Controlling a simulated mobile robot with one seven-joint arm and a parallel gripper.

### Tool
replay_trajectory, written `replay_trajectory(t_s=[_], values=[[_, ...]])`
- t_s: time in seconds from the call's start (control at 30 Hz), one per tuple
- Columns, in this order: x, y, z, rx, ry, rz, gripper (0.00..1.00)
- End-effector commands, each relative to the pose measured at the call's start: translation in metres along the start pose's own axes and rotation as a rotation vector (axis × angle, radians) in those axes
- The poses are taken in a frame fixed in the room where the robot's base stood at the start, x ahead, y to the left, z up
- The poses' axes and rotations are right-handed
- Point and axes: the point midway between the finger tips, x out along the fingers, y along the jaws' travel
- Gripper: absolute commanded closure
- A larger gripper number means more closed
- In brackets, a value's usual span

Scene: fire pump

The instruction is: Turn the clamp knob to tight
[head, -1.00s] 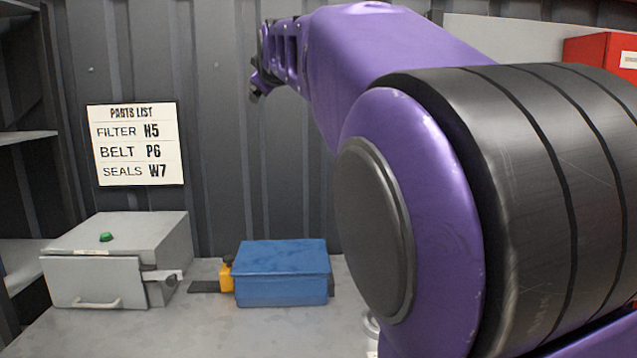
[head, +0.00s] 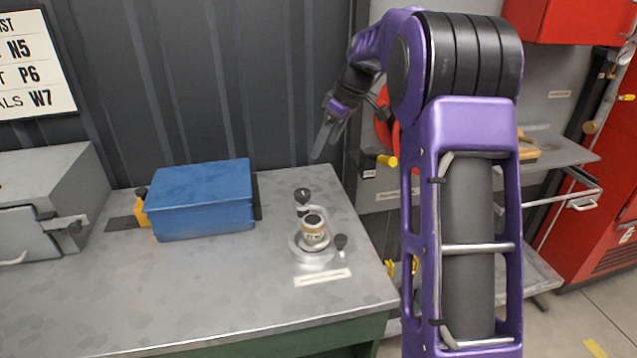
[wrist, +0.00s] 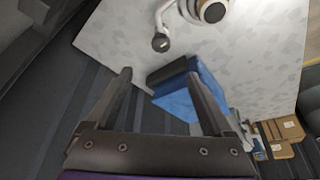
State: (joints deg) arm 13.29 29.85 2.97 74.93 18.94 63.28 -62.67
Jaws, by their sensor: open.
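A clamp fixture (head: 314,250) stands on the grey bench (head: 230,290) right of the blue box, with a brass-coloured cylindrical part (head: 313,231) in its middle. One black knob (head: 303,196) stands at its back on a bent metal arm, and another black knob (head: 341,241) is at its right. I cannot tell which is the clamp knob, or how tight it is. My gripper (head: 325,140) is open and empty, above and behind the fixture, apart from it. The wrist view shows the open fingers (wrist: 159,76), with a black knob (wrist: 160,42) on its arm beyond them and part of the fixture at the top edge.
A blue box (head: 203,203) with a yellow latch sits left of the fixture; it also shows in the wrist view (wrist: 177,103). A grey metal case (head: 45,200) is at the far left. A white label (head: 322,277) lies before the fixture. The bench front is clear.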

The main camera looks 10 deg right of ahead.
Motion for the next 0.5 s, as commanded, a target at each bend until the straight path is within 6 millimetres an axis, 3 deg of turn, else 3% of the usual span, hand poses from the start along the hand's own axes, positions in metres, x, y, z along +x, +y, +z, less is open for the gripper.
replay_trajectory(t_s=[0.23,0.5], values=[[0.027,-0.001,0.002,0.000,-0.002,-0.010,0.14],[0.087,-0.002,0.002,0.001,-0.003,-0.010,0.14]])
